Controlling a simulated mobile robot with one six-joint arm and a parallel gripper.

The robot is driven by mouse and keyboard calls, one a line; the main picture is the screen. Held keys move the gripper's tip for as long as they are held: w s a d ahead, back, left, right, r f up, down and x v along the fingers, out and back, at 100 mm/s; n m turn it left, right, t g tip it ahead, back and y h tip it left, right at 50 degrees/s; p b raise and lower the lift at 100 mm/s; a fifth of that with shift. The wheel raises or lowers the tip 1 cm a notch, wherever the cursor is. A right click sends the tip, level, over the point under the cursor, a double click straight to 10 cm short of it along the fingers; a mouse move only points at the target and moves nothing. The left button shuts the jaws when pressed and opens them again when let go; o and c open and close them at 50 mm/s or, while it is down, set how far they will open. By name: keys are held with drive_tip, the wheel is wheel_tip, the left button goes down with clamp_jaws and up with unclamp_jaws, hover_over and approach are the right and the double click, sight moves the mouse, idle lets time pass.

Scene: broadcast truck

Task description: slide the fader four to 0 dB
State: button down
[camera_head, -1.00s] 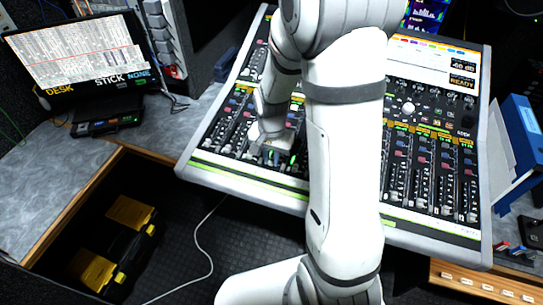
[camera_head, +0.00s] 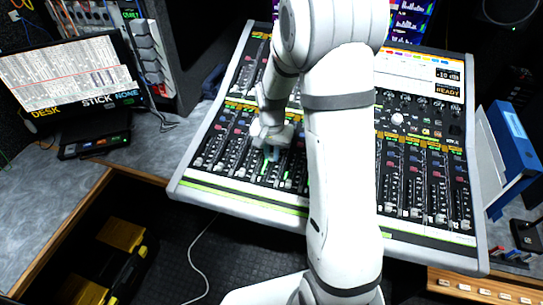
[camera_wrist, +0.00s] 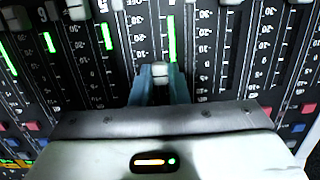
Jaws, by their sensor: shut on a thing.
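The mixing console (camera_head: 232,197) carries a row of faders with scale marks beside their slots. My gripper (camera_head: 272,152) is low over the left half of the console. In the wrist view its two blue-grey fingertips (camera_wrist: 157,76) are shut on a light fader cap (camera_wrist: 158,69). The cap sits partway along its slot, next to a lit green meter. A "5" and a "6" mark strips to its left there; the held strip's own number is hidden. The console screen (camera_head: 420,68) reads what looks like -10 dB and READY.
Other fader caps sit close by, such as a light cap (camera_wrist: 77,9) in the wrist view. My arm hides the console's middle. A monitor (camera_head: 70,80) stands at left and a blue binder (camera_head: 515,150) at right. A cable lies on the dark floor.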

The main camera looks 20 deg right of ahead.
sight(272, 156)
drive_tip(key=c, duration=1.7)
unclamp_jaws()
drive_tip(key=shift+s, duration=0.1)
drive_tip(key=shift+r, duration=0.1)
wheel_tip(272, 156, up, 7)
drive_tip(key=shift+r, duration=0.35)
drive_tip(key=shift+s+r, duration=0.1)
drive_tip(key=shift+r, duration=0.05)
drive_tip(key=s+r+n+t, duration=0.1)
drive_tip(key=s+r+n, duration=0.1)
drive_tip(key=s, duration=0.4)
drive_tip(key=s+r+n, duration=0.2)
drive_tip(key=s+r, duration=0.2)
drive_tip(key=s, duration=0.3)
drive_tip(key=s+a+r+n+t, duration=0.1)
drive_tip(key=s+r+n, duration=0.1)
drive_tip(key=s, duration=0.5)
drive_tip(key=shift+s+r+t, duration=0.1)
drive_tip(key=shift+r+t, duration=0.2)
drive_tip(key=shift+r, duration=0.4)
